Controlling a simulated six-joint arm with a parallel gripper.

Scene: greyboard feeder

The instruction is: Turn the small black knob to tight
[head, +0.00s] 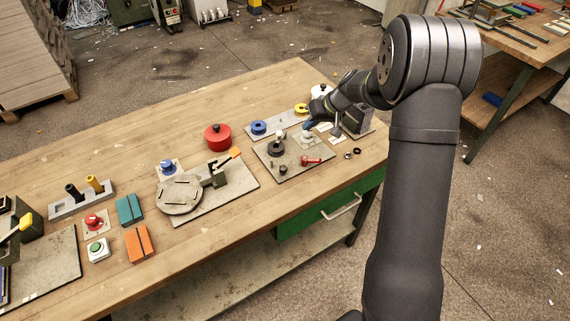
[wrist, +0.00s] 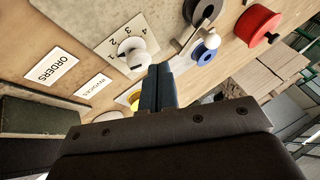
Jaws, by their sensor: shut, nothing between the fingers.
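A small dark knob (head: 283,170) stands near the front of a grey plate (head: 266,150) on the bench, in the head view. It is too small there for any marking or its setting to be read. It does not clearly show in the wrist view. My gripper (head: 308,126) is shut and empty, behind and to the right of that knob and apart from it. In the wrist view its blue fingertips (wrist: 158,72) are together, next to a white knob (wrist: 132,54) on a numbered dial plate (wrist: 143,32).
A larger black round part (head: 276,147) and a red handle (head: 311,160) share the grey plate. A red pot (head: 217,137), a blue spool (head: 258,127) and a yellow spool (head: 301,109) stand nearby. Bare bench (head: 345,172) lies at the front right.

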